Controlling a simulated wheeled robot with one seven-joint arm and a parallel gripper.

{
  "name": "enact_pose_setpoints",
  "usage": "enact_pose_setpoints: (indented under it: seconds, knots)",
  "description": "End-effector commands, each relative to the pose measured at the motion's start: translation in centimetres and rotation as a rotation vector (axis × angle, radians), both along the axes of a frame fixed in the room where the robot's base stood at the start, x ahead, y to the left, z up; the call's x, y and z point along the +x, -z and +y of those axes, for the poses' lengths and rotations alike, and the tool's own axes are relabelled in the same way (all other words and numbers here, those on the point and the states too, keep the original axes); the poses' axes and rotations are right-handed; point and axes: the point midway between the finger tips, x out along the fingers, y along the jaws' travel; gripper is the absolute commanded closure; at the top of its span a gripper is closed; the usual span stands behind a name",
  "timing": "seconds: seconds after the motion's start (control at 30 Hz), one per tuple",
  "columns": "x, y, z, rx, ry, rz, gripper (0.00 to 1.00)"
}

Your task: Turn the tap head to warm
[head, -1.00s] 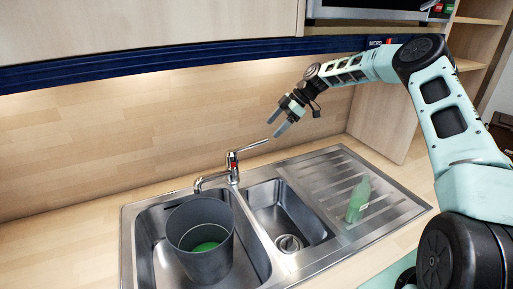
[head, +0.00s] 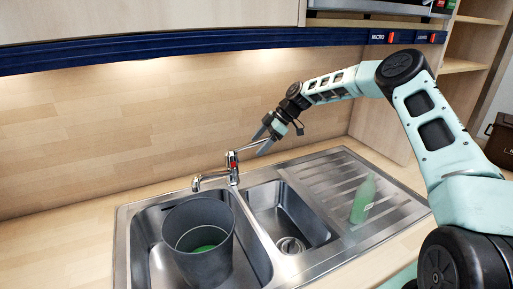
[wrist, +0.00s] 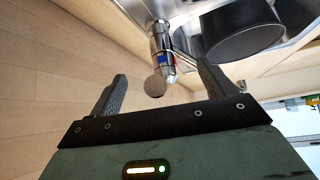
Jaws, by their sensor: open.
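The chrome tap (head: 233,168) stands at the back edge of the sink, its spout pointing left over the left basin. My gripper (head: 261,143) is open at the lever's outer end. In the wrist view the tap (wrist: 162,42) shows red and blue marks, and the lever's round end (wrist: 155,86) lies between my open fingers (wrist: 161,70), nearer the left one. I see a gap on both sides; contact is not visible.
A dark grey bucket (head: 190,262) with something green inside stands in the left basin. The right basin (head: 275,212) holds only a drain strainer. A green bottle (head: 362,200) stands on the drainboard. The wooden wall (head: 130,130) is close behind the tap.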

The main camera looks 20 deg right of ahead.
Motion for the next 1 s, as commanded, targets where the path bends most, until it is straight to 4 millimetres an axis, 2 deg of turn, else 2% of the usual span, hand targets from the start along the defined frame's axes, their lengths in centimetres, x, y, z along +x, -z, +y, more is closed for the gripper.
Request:
enact_pose_setpoints:
  seconds: [0.03,0.3,0.6,1.0]
  knots:
    - [0.0,0.0,0.0,0.000,0.000,0.000,0.18]
    - [0.0,0.0,0.0,0.000,0.000,0.000,0.91]
    - [-0.2,0.0,0.0,0.000,0.000,0.000,0.91]
    - [-1.4,0.2,0.5,0.000,-0.002,0.002,0.87]
